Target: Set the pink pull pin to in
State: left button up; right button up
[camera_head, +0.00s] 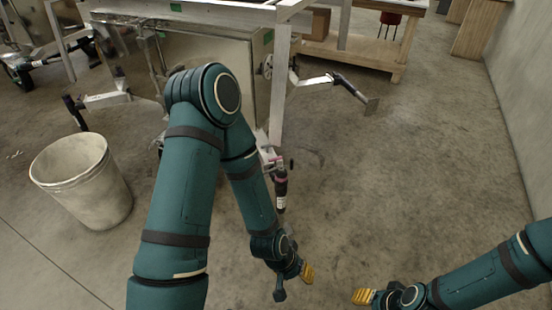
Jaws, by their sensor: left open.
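The pink pull pin (277,162) appears as a small pinkish part on the trailer hardware below the upright metal post, near the middle of the view. It is small and partly hidden by my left arm, so its in or out position cannot be read. My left gripper (298,277), with a yellow fingertip, is open and empty below and slightly right of the pin, apart from it. My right gripper (364,296), with yellow pads, is at the bottom edge, partly cut off and far from the pin; its opening cannot be told.
An aluminium trailer (225,60) with an upright post (280,85) stands behind my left arm. A dark cylindrical part (281,190) hangs just below the pin. A bucket (85,182) stands at left. A wooden bench (365,50) is behind. The floor at right is clear up to the wall.

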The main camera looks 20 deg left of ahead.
aim_at(274, 160)
jog(key=i+j, duration=0.15)
jog(key=j, duration=0.2)
jog(key=i+j+z, duration=0.15)
jog(key=j, duration=0.2)
jog(key=i+j, duration=0.2)
jog(key=j, duration=0.15)
jog(key=i+j+z, duration=0.1)
jog(key=j, duration=0.25)
jog(key=i+j, duration=0.15)
jog(key=j, duration=0.2)
jog(key=i+j+z, duration=0.15)
jog(key=j, duration=0.2)
jog(key=i+j, duration=0.1)
jog(key=j, duration=0.3)
jog(key=i+l, duration=0.1)
jog(key=l, duration=0.45)
jog(key=i+l, duration=0.1)
jog(key=l, duration=0.45)
jog(key=z, duration=0.05)
